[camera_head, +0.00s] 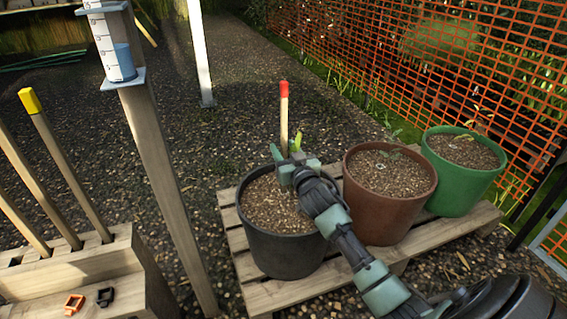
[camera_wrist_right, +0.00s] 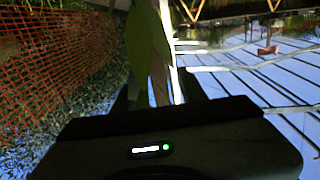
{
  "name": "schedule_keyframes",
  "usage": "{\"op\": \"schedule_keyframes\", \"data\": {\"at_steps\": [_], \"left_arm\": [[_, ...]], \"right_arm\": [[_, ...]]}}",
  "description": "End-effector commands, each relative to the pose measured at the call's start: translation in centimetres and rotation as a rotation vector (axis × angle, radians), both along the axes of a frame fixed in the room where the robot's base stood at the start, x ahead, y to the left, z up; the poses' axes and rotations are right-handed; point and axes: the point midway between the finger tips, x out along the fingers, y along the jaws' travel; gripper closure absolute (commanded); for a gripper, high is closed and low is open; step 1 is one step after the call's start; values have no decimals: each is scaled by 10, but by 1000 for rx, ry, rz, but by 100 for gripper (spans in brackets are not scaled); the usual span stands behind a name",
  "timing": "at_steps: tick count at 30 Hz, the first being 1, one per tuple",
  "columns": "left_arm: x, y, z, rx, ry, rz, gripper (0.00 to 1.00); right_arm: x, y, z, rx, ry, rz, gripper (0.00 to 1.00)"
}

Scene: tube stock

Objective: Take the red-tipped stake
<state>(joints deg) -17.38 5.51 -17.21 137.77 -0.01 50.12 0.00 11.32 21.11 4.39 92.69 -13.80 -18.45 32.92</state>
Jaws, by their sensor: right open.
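The red-tipped stake (camera_head: 284,118) stands upright in the black pot (camera_head: 287,248), toward its back. A green leafy plant (camera_head: 297,142) shows beside it. My right gripper (camera_head: 287,163) is open, low over the pot's soil at the stake. The gripper hides the stake's lower part, so I cannot tell whether the stake is between the fingers. In the right wrist view a green leaf (camera_wrist_right: 146,42) is close to the lens, in front of the fingers. My left gripper is not in view.
A brown pot (camera_head: 388,212) and a green pot (camera_head: 462,185) with seedlings stand to the right on the pallet (camera_head: 247,268). A wooden post with a rain gauge (camera_head: 112,45) rises at left. A yellow-tipped stake (camera_head: 68,160) stands in a wooden rack (camera_head: 85,262). Orange netting (camera_head: 430,50) lies behind.

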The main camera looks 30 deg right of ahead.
Motion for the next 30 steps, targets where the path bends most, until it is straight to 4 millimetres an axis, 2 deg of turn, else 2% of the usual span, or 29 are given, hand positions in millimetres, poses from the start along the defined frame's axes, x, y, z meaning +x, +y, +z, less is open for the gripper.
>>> {"op": "schedule_keyframes", "data": {"at_steps": [7,9,12,23,30], "left_arm": [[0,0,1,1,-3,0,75],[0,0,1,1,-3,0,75],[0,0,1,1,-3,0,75],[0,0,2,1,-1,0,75],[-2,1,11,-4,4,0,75]], "right_arm": [[2,0,0,-1,1,0,58],[2,0,0,-1,1,0,78],[2,0,0,-1,1,0,100],[2,0,3,-1,-1,1,100],[2,0,27,-3,-2,0,100]]}}
